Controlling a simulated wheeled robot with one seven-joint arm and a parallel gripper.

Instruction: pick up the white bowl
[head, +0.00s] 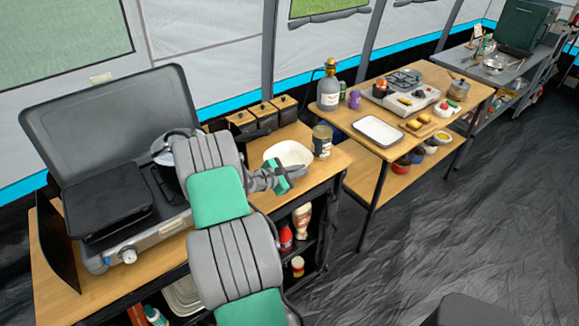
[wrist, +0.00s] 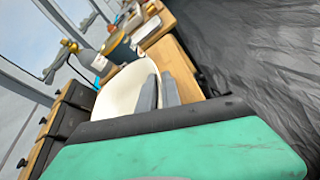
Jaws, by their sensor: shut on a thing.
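The white bowl (head: 288,156) is on the right part of the near wooden table, and in the head view my arm covers part of its near side. In the wrist view the bowl (wrist: 127,90) looks tilted, with its rim at my fingers. My gripper (head: 296,173) is at the bowl's near right edge. In the wrist view my gripper (wrist: 158,92) is shut on the bowl's rim, a finger showing on either side of the wall. I cannot tell whether the bowl still touches the table.
A jar (head: 322,141) stands close right of the bowl. Dark boxes (head: 262,117) line the back. A gas stove (head: 130,215) with a pot is on the left. A second table (head: 463,86) holds a white tray (head: 378,131) and a gas bottle (head: 329,90).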

